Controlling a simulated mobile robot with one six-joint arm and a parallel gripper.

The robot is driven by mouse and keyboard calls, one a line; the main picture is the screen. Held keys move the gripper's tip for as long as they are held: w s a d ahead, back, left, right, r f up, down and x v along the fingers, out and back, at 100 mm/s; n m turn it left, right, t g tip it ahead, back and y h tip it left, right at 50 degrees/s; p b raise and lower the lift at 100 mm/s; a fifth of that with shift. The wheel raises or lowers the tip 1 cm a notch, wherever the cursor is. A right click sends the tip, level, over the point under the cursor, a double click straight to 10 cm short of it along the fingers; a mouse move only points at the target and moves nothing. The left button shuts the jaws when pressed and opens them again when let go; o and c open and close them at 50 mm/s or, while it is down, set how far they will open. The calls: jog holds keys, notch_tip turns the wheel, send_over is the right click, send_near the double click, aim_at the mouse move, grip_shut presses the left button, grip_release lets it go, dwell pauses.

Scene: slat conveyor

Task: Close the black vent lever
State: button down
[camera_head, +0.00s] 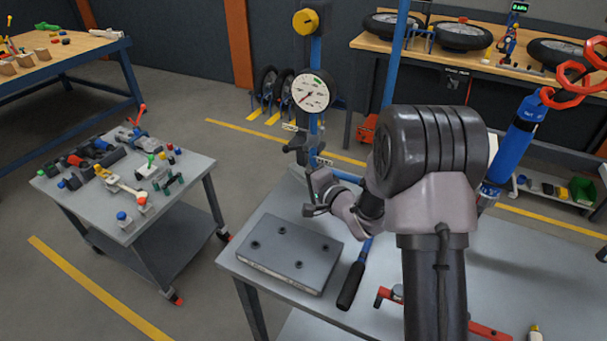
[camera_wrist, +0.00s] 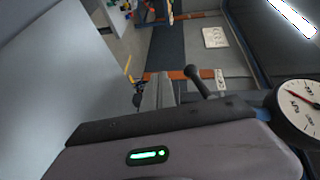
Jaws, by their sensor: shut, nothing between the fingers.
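The black vent lever (camera_wrist: 200,82) shows in the wrist view as a short dark rod with a rounded knob, tilted up and to the left. Its lower end is hidden behind my gripper's dark bar. In the head view a dark fitting, which looks like the lever (camera_head: 297,144), sticks out left from the blue post below the white gauge (camera_head: 311,91). My gripper (camera_head: 318,183) is below that fitting, near the post. In the wrist view my gripper's fingers (camera_wrist: 160,88) are together and empty, just left of the lever, with a small gap visible between them.
A grey block with several holes (camera_head: 290,252) lies on the bench (camera_head: 250,272), with a black-handled tool (camera_head: 352,285) beside it. A grey cart (camera_head: 190,165) with small parts stands left. The gauge (camera_wrist: 299,106) is close on the right in the wrist view.

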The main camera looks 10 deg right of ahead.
jog(key=s+d+p, duration=0.1)
jog(key=s, duration=0.1)
jog(key=s+d+p, duration=0.1)
jog(key=s+d, duration=0.1)
jog(key=s, duration=0.1)
jog(key=s+d+f+p, duration=0.1)
jog(key=s, duration=0.2)
jog(key=shift+d, duration=0.3)
jog(key=shift+s+d+f, duration=0.15)
jog(key=shift+s+d, duration=0.05)
jog(key=shift+s, duration=0.25)
